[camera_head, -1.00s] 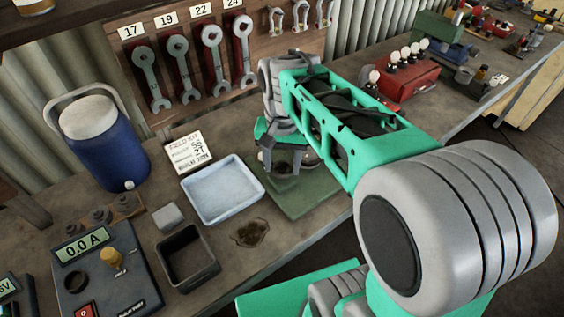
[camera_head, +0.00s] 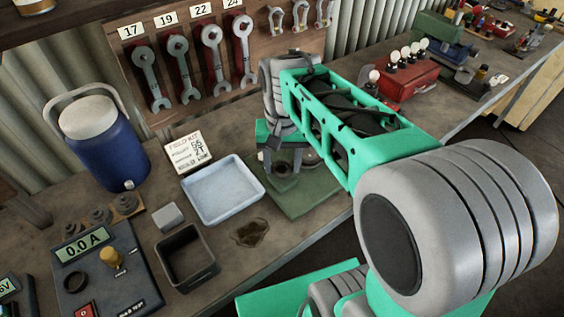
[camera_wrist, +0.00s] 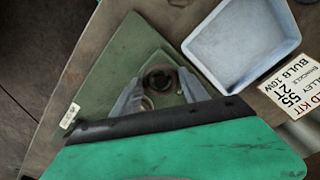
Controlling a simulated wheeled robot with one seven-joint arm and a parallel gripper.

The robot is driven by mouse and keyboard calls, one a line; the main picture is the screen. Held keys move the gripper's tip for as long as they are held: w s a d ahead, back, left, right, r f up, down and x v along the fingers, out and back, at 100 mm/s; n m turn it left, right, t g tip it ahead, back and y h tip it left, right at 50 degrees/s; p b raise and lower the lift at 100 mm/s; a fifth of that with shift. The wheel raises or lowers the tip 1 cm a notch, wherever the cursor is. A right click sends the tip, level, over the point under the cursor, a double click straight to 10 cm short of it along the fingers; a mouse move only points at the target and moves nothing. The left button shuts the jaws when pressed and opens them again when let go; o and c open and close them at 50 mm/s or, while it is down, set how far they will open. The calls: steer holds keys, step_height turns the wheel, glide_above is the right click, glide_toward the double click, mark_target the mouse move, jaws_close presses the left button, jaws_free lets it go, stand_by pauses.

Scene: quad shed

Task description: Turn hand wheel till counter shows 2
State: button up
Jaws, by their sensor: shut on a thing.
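A green base plate (camera_head: 315,196) lies on the bench under my gripper, and it also shows in the wrist view (camera_wrist: 108,82). On it, a dark round part (camera_wrist: 160,77), apparently the hand wheel, sits between my fingertips. My gripper (camera_head: 283,167) points down over the plate and is shut on that part, with one finger on each side in the wrist view (camera_wrist: 160,88). My arm and gripper hide much of the device. A small pale tag (camera_wrist: 70,116) is on the plate's edge. I cannot make out a counter reading.
A pale blue tray (camera_head: 222,216) lies just left of the plate, with a card (camera_head: 188,152) behind it. A black open box (camera_head: 187,258), a grey block (camera_head: 168,216) and a meter panel (camera_head: 100,262) stand farther left. A red box (camera_head: 408,77) stands at the back right.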

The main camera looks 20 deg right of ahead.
mark_target(283, 168)
steer(key=n, duration=0.4)
steer(key=shift+d, duration=0.1)
steer(key=shift+n, duration=2)
steer(key=o, duration=1.4)
steer(key=shift+c, duration=0.2)
step_height(283, 168, up, 8)
steer(key=shift+f, duration=0.1)
